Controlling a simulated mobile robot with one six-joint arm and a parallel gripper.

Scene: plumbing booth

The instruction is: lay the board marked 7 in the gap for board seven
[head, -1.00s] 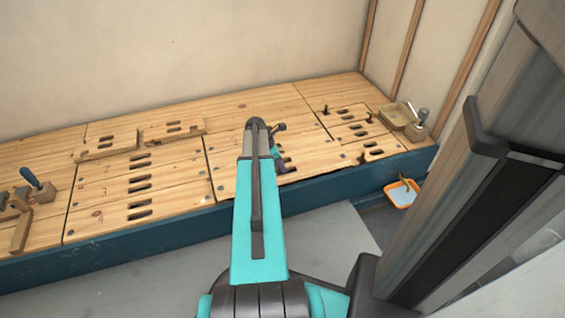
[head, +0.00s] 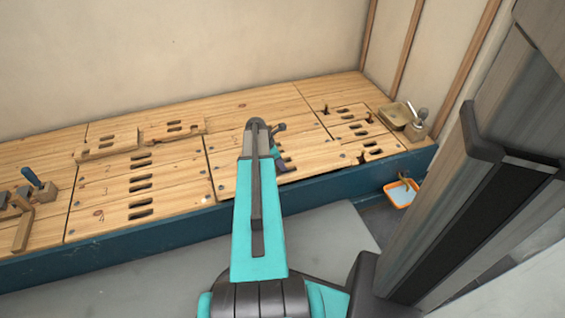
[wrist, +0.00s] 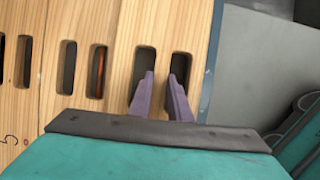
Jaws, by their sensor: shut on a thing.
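My gripper (wrist: 160,95) has its two purple fingers down in the paired slots of a pale wooden board (wrist: 125,95) and is shut on the wood between them. This board lies along the bench's front edge in the wrist view. No number on it is readable there. In the head view my arm hides the gripper tips and most of the grip; the right front board area (head: 320,160) shows beside the arm, with a dark gap under its front edge. I cannot tell which gap is for board seven.
Two loose slotted boards (head: 107,146) (head: 172,131) lie on top at the back left. Smaller slotted pieces (head: 358,130) are at the right. A tan tray (head: 395,116) and a tap-like fitting (head: 418,128) stand in the corner. A blue-handled tool (head: 35,183) lies far left. An orange tray (head: 391,194) is below.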

